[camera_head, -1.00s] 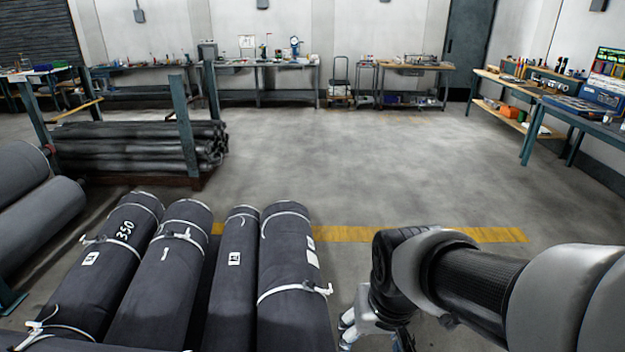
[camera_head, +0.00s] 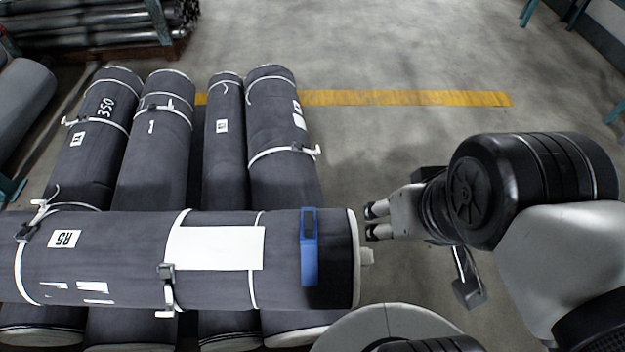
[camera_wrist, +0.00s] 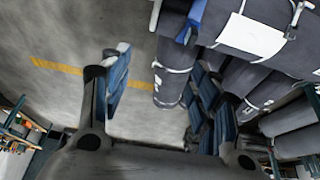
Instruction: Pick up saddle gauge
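A blue saddle gauge (camera_head: 310,262) with a dark block at its far end lies across the top roll, near that roll's right end. In the wrist view a blue piece of it (camera_wrist: 194,18) shows at the top edge. My gripper (camera_head: 371,221) is just right of the roll's end, pointing left, apart from the gauge. In the wrist view my gripper (camera_wrist: 160,88) has its two fingers spread wide, with nothing held between them.
The top roll (camera_head: 120,240) lies crosswise over several strapped dark rolls (camera_head: 160,130). It bears a white sheet (camera_head: 215,248) and a label. The floor right of the rolls is clear.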

